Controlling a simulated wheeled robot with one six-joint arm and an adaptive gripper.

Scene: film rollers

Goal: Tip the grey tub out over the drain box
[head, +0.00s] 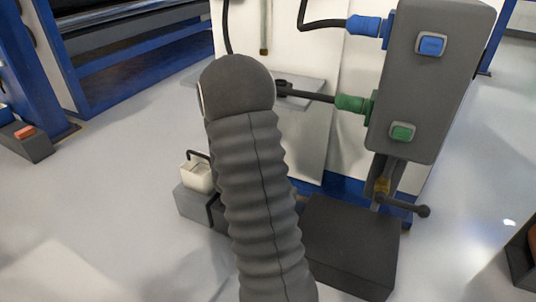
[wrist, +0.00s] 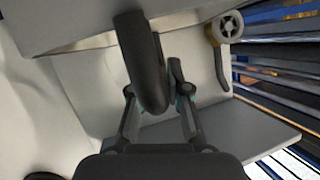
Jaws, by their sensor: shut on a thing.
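My gripper (wrist: 160,95) is shut on a dark curved handle (wrist: 139,45) in the wrist view. A broad pale grey surface (wrist: 75,18) lies beyond this handle; I cannot tell whether it is the grey tub. In the head view my ribbed dark arm hides my gripper and what it holds. A small pale tub (head: 197,177) with a black handle stands left of my arm on a low grey box (head: 193,206). A dark box (head: 352,245) lies on the floor right of my arm. I cannot tell which box is the drain box.
A white machine with a grey shelf (head: 312,92) stands behind my arm; the shelf also shows in the wrist view (wrist: 245,130). A grey control box (head: 430,85) with blue and green plugs hangs at right, a lever (head: 405,206) below it.

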